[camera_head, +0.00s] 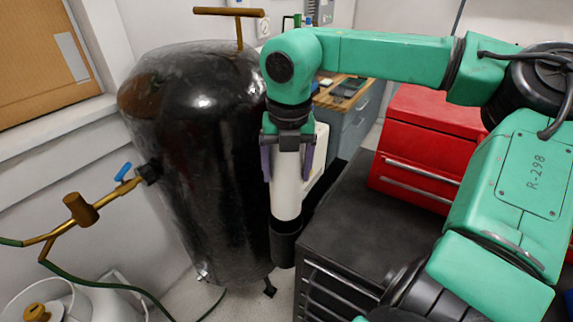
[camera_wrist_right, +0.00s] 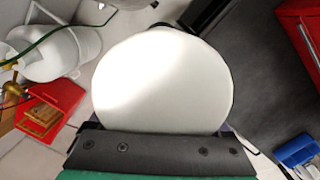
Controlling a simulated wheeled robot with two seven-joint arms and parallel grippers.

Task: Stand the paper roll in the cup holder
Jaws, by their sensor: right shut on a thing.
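The paper roll (camera_head: 286,195) is a white upright cylinder in the head view. My right gripper (camera_head: 287,176) is shut on it, with a purple finger on each side of its upper part. The cup holder (camera_head: 284,247) is a black cylinder beside the dark cabinet, directly below the roll. The roll's lower end meets the holder's mouth in the picture. I cannot tell how far inside it is. In the right wrist view the roll's white round end (camera_wrist_right: 160,85) fills the middle and hides most of the holder. My left gripper is not in view.
A large black tank (camera_head: 190,160) stands close on the left of the roll. The dark cabinet (camera_head: 345,230) is on the right, with a red toolbox (camera_head: 425,135) on top. Brass valve pipes (camera_head: 80,210) and a green hose are at the left. The front part of the cabinet top is clear.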

